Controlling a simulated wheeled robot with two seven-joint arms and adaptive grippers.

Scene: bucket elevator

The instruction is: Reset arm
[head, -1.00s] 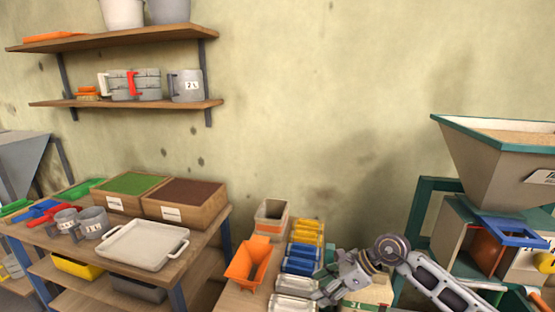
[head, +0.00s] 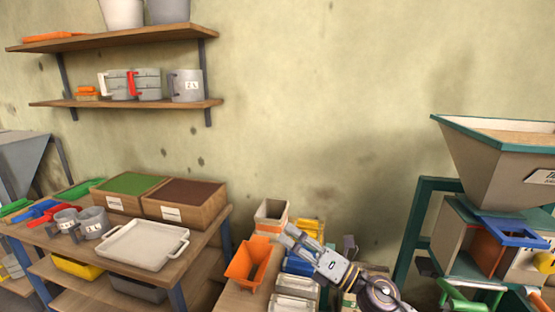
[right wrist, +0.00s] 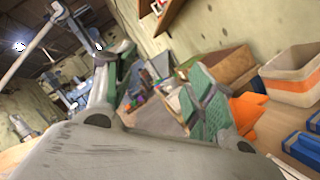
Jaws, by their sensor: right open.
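My right gripper (head: 290,238) is in the lower middle of the head view, over the bench with the coloured buckets. It is open and points up and to the left, with nothing seen between its fingers. It hides part of the bucket rows behind it. The right wrist view looks along the gripper, with its two green-padded fingers (right wrist: 150,85) apart. My left gripper is in neither view.
An orange bucket (head: 247,262) and a beige bin (head: 271,215) stand close to the right gripper. Blue (head: 298,264), yellow and clear buckets stand beside them. A table with a white tray (head: 145,245) is at left, a hopper (head: 500,165) at right.

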